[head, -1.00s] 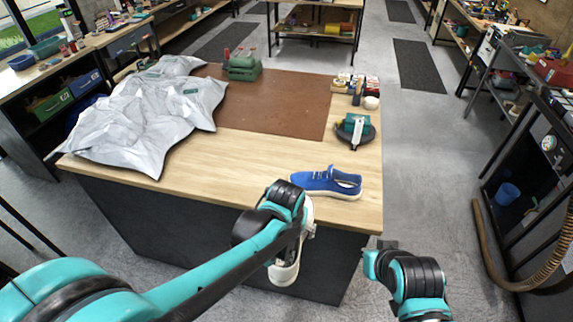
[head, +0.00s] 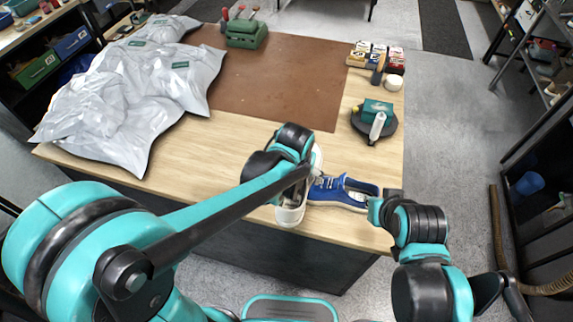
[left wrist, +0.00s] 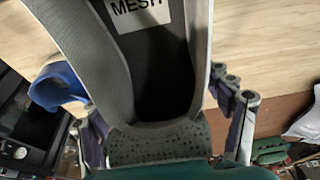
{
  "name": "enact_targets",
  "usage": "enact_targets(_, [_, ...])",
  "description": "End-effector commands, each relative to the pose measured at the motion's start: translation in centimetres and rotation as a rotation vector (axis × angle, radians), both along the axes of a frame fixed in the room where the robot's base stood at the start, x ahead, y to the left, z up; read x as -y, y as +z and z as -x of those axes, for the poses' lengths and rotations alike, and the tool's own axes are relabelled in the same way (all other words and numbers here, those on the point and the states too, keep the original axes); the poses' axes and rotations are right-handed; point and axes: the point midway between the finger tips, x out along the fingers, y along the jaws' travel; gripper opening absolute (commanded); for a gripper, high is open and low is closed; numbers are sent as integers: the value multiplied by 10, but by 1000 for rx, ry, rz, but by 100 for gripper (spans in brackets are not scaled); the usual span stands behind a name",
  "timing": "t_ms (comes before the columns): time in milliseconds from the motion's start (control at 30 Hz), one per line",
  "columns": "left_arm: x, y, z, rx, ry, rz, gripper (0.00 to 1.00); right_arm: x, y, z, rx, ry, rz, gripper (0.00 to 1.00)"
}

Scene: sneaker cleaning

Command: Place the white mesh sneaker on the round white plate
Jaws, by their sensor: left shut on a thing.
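The white mesh sneaker (head: 290,214) is held by my left gripper at the bench's front edge, just left of the blue sneaker (head: 343,191). The left arm hides much of it in the head view. In the left wrist view its grey insole with a "MESH" label (left wrist: 138,12) faces the camera, and my left gripper (left wrist: 168,135) has a finger on each side of the heel. Whether it touches the bench top cannot be told. My right gripper (head: 376,211) is near the front right corner, its fingers not clear. I cannot make out a round white plate.
Grey crumpled bags (head: 130,95) cover the bench's left side. A brown mat (head: 290,85) lies at the back with a green caddy (head: 246,33). A dark round tray (head: 390,131) with a brush and green block is at right. Bare wood (head: 215,145) lies left of the sneaker.

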Motion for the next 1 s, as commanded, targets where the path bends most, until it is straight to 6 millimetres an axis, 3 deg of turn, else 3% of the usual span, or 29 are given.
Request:
enact_targets(400, [-58, -56, -71, 1, 4, 1, 37, 0, -23, 0, 0, 0, 0, 0])
enact_targets(667, [-66, -69, -81, 1, 1, 0, 37, 0, -27, 0, 0, 0, 0, 0])
enact_targets(900, [-66, -103, -81, 1, 1, 0, 37, 0, -39, 0, 0, 0, 0, 0])
enact_targets(1000, [-66, -103, -81, 1, 1, 0, 37, 0, -38, 0, 0, 0, 0, 0])
